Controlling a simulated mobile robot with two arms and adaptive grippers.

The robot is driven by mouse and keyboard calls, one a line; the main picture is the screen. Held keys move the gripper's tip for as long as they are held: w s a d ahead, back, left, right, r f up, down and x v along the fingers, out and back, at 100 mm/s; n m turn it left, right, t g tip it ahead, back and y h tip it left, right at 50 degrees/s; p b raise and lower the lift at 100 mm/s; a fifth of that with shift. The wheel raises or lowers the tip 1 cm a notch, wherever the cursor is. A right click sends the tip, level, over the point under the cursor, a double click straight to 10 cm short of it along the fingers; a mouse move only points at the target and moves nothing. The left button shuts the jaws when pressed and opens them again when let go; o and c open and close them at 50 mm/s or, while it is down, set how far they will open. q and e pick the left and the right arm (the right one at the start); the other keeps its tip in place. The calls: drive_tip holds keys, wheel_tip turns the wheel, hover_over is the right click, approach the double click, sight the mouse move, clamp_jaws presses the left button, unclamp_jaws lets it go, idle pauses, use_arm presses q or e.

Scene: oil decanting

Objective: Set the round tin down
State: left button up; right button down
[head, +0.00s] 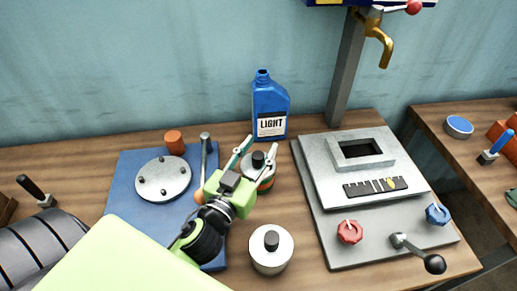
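A round tin (266,184) with a black knob on top and coloured bands round its side stands upright in front of the blue bottle. My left gripper (262,143) reaches over it, with one finger on each side, and appears shut on it. The gripper and its fingers hide the tin's left side. I cannot tell whether the tin's base touches the table. My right gripper is not in view.
A blue bottle (270,106) marked LIGHT stands just behind the tin. A cream tin with a black cap (271,258) stands in front. A blue board (125,188) with a round plate (162,179) lies left. A grey device (320,218) with knobs stands right.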

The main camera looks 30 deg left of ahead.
use_arm(q)
drive_tip(key=shift+r+p, duration=0.5)
drive_tip(key=shift+r, duration=0.05)
drive_tip(key=s, duration=1.2)
drive_tip(key=shift+d+b, duration=0.3)
drive_tip(key=shift+b, duration=0.15)
